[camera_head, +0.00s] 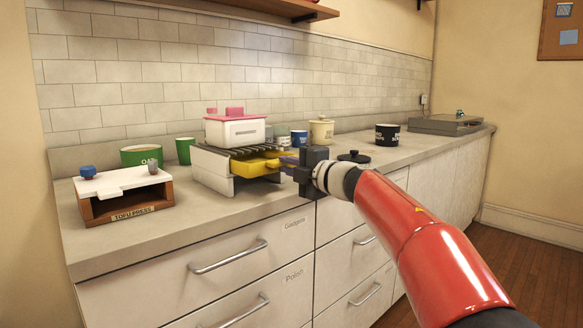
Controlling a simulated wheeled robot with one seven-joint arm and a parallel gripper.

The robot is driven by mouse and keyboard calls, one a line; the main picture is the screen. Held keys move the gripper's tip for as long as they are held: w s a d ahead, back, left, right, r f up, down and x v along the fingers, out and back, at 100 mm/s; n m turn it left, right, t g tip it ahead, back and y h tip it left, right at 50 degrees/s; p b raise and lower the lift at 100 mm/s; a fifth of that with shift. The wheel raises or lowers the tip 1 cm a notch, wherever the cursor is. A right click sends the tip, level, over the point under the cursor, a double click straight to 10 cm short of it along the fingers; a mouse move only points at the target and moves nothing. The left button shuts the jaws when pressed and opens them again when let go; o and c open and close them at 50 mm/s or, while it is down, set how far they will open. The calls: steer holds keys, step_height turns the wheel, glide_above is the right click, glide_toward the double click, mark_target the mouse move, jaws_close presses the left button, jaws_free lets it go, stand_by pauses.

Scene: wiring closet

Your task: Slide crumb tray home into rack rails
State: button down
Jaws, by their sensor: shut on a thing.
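The yellow crumb tray (252,167) sits under the slatted top of the grey rack (211,172) on the counter. Part of the tray lies under the slats, and its right end sticks out toward my gripper. My gripper (286,161) is at the right of the rack, shut on the tray's right end. The fingers and the gripper body hide the exact grip. The rails inside the rack are mostly hidden, so I cannot tell how the tray sits on them.
A white pot with pink parts (235,131) stands on the rack. Left are a tofu press (125,193) and green mugs (141,154). Behind and right are a cream canister (321,131), a black mug (387,134) and a dark lid (354,157). The counter's front edge (200,240) is clear.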

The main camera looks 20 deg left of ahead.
mark_target(270, 161)
steer(key=shift+w+a, duration=0.25)
steer(key=shift+a, duration=0.55)
stand_by(0.8)
steer(key=shift+x, duration=2.75)
steer(key=c, duration=1.4)
jaws_free()
steer(key=shift+w, duration=0.15)
steer(key=shift+f, duration=0.1)
steer(key=shift+d+f+b, duration=0.1)
steer(key=shift+d+b, duration=0.35)
steer(key=shift+b, duration=0.15)
steer(key=b+v, duration=0.3)
steer(key=v, duration=0.1)
steer(key=shift+s, duration=0.25)
steer(key=shift+s+d, duration=0.15)
steer(key=shift+d, duration=0.3)
